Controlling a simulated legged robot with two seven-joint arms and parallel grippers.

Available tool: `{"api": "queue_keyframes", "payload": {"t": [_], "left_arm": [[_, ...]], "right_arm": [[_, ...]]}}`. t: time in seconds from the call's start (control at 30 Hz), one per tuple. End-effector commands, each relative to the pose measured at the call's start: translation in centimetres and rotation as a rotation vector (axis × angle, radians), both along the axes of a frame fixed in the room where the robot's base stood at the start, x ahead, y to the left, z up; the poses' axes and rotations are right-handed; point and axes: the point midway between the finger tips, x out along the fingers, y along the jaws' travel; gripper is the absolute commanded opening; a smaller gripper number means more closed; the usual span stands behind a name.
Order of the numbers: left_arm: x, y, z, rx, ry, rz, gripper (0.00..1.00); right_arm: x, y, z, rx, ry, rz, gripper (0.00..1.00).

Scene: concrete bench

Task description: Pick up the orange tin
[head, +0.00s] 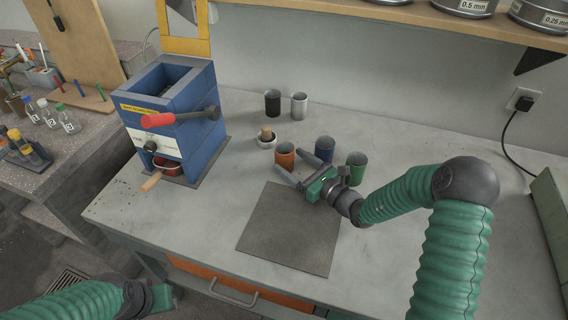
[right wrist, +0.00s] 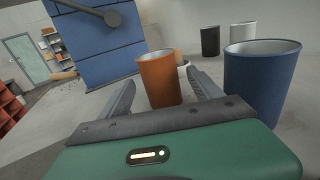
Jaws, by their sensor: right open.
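The orange tin (head: 285,156) stands upright on the bench, open at the top, left of the blue tin (head: 324,148). In the right wrist view the orange tin (right wrist: 160,78) stands ahead of my right gripper, between the lines of its two fingers. My right gripper (head: 291,174) is open and empty, its fingers apart just in front of the tin. I cannot tell whether a finger touches it. My left gripper (head: 162,298) is at the bottom left, off the bench; its fingers are not clear.
The blue tin (right wrist: 262,82) stands close to the right finger. A green tin (head: 356,166) is beside the gripper. Black (head: 272,102) and white (head: 299,105) tins and a mortar (head: 267,139) stand behind. A blue machine (head: 175,120) is at left. A dark mat (head: 290,230) lies bare in front.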

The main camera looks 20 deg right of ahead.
Motion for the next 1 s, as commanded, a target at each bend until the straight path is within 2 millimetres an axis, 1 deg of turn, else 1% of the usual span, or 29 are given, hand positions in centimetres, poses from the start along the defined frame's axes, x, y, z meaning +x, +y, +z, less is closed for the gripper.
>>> {"api": "queue_keyframes", "payload": {"t": [0.13,0.3,0.37,0.47,0.6,0.63,1.0], "left_arm": [[0.0,0.0,-0.3,0.000,0.000,0.000,0.36],[0.0,0.0,-0.8,0.000,0.000,0.000,0.36],[0.0,0.0,-0.9,0.000,0.000,0.000,0.36],[0.0,0.0,-0.9,0.000,0.000,0.000,0.36],[0.0,0.0,-0.9,0.000,0.000,0.000,0.36],[0.0,0.0,-0.8,0.000,0.000,0.000,0.36],[0.0,0.0,-0.9,0.000,0.000,0.000,0.36]], "right_arm": [[1.7,1.1,-0.1,-0.001,0.000,0.003,0.74],[4.7,2.7,-0.1,0.000,0.001,0.002,0.74],[5.3,3.0,0.0,-0.001,0.000,0.002,0.74],[5.7,3.2,0.0,-0.001,0.002,0.001,0.74],[5.7,3.2,0.1,-0.001,0.002,0.001,0.74],[5.7,3.2,0.1,-0.001,0.002,0.001,0.73],[5.7,3.2,0.1,-0.001,0.002,0.001,0.24]]}}
